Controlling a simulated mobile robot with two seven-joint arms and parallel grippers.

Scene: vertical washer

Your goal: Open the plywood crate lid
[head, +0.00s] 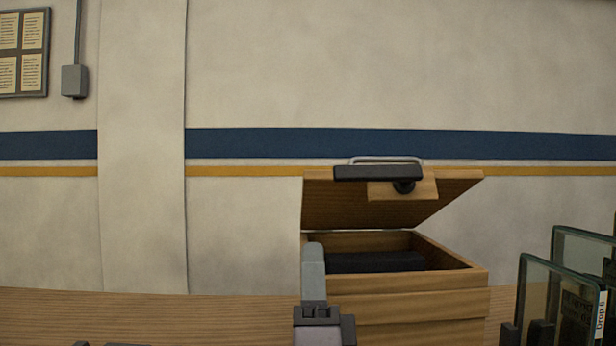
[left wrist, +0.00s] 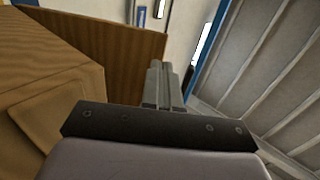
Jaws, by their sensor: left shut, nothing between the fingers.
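The plywood crate (head: 410,305) stands on the wooden table, right of centre in the head view. Its lid (head: 345,205) is partly raised and tilted, hinged at the back, with the underside facing me. A dark bar, a metal handle (head: 388,160) and a round dark knob sit at the lid's front edge. The dark interior shows below. My left gripper (head: 313,258) points up at the crate's front left corner, below the lid, shut and empty. In the left wrist view its fingers (left wrist: 160,80) are together, right of the crate (left wrist: 50,75) and near the lid (left wrist: 105,45); contact is unclear.
Glass panels in a rack (head: 560,300) stand close to the right of the crate, one labelled. The table (head: 150,310) left of the crate looks mostly clear. A wall with a blue stripe (head: 400,143) is behind.

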